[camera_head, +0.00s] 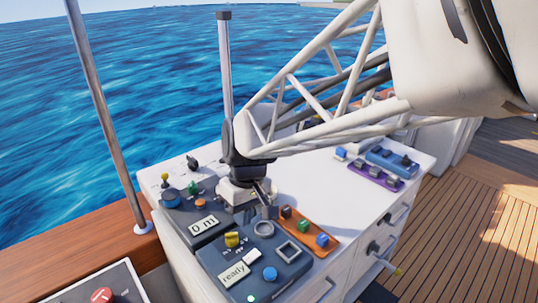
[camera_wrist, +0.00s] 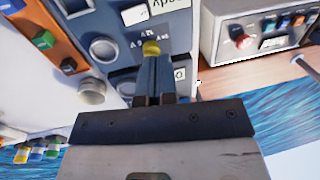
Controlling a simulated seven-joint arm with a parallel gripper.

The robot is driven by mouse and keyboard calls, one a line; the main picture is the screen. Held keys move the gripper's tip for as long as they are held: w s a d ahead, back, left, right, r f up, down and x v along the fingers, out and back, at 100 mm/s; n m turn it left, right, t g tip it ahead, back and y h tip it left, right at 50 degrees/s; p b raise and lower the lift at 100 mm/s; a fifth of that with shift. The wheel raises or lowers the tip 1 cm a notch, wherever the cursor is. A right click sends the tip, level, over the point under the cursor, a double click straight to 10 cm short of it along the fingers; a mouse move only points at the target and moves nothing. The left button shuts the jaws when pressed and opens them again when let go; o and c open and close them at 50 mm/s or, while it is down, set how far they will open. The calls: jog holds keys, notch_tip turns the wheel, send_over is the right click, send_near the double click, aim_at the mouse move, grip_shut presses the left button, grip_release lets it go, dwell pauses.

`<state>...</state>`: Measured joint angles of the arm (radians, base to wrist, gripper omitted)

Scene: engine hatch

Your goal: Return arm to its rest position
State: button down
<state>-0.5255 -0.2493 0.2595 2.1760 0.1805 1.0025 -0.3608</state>
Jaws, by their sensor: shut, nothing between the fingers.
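My gripper (camera_head: 264,196) is at the end of my white lattice arm, low over the white cabinet top (camera_head: 320,165), above the control panels. Its fingers (camera_wrist: 152,76) are shut together with nothing between them. In the wrist view the fingertips line up with a yellow knob (camera_wrist: 151,48) on a dark panel. This knob also shows in the head view (camera_head: 232,240). I cannot tell whether the tips touch it, but in the head view they look apart.
The front panel (camera_head: 212,262) has a "ready" display, a blue knob (camera_head: 270,273) and a lit green light (camera_head: 251,298). An orange tray (camera_head: 318,243) with coloured blocks stands beside it. A metal pole (camera_head: 108,120) rises at the left. A purple tray (camera_head: 375,178) sits farther back.

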jog(key=shift+s+r, duration=0.1)
jog(key=shift+r, duration=0.5)
jog(key=s+d+r+m+t, duration=0.1)
jog(key=s+d+m, duration=0.2)
jog(key=d, duration=0.6)
jog(key=s+d+r+m+t, duration=0.1)
jog(key=s+d+m, duration=0.2)
jog(key=d, duration=0.6)
jog(key=s+d+r+m+t+h, duration=0.1)
jog(key=s+d+m, duration=0.2)
jog(key=s+d, duration=0.3)
jog(key=shift+d+r+t, duration=0.2)
jog(key=shift+d+t, duration=0.2)
jog(key=shift+d, duration=1.5)
jog(key=shift+s, duration=0.1)
